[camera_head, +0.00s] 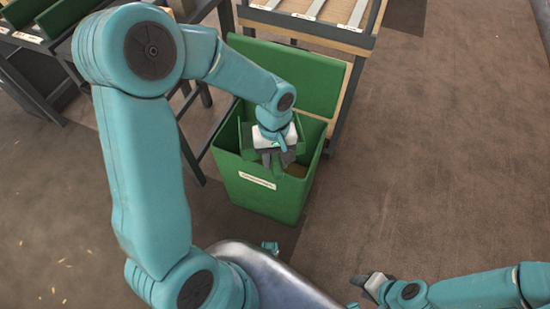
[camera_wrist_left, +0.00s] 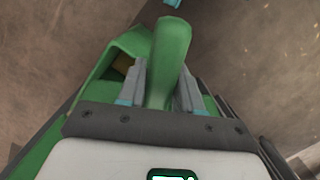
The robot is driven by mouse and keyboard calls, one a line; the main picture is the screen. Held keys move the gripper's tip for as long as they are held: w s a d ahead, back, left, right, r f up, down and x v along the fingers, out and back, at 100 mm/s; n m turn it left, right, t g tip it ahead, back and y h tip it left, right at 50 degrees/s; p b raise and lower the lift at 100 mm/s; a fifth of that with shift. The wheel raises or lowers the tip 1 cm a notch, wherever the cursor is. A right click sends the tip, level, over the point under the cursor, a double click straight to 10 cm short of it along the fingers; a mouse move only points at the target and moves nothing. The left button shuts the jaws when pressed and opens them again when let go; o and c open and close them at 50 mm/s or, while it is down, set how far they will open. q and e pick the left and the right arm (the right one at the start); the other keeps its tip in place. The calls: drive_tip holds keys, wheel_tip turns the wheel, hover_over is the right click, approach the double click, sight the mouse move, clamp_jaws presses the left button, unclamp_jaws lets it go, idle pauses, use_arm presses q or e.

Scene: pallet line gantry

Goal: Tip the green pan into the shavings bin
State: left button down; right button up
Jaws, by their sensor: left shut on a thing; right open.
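The green shavings bin (camera_head: 262,195) stands on the floor with a pale label on its front and its lid (camera_head: 300,75) raised behind it. My left gripper (camera_head: 280,160) is at the bin's mouth, shut on the handle of the green pan. In the left wrist view the handle (camera_wrist_left: 172,55) runs between the two fingers (camera_wrist_left: 160,88). In the head view most of the pan is hidden by my gripper and blends with the green bin, so I cannot tell its tilt or contents. My right gripper (camera_head: 372,285) is open and empty at the lower right.
A shelf rack (camera_head: 320,30) with a wooden board stands behind the bin. Dark benches with green trays (camera_head: 25,14) stand at the upper left. Pale shavings (camera_head: 60,262) lie on the floor at the left. The brown floor at the right is clear.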

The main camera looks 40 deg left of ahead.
sight(276, 160)
use_arm(q)
drive_tip(key=shift+s+d+f+t+y+b, duration=0.3)
drive_tip(key=shift+f+b, duration=0.35)
drive_tip(key=shift+b, duration=1)
drive_tip(key=shift+s+d+f+t+y+b, duration=0.1)
drive_tip(key=shift+f+t+y+b, duration=0.35)
drive_tip(key=shift+b, duration=1.2)
drive_tip(key=shift+r+p, duration=2.3)
drive_tip(key=shift+r, duration=0.6)
drive_tip(key=shift+w, duration=0.1)
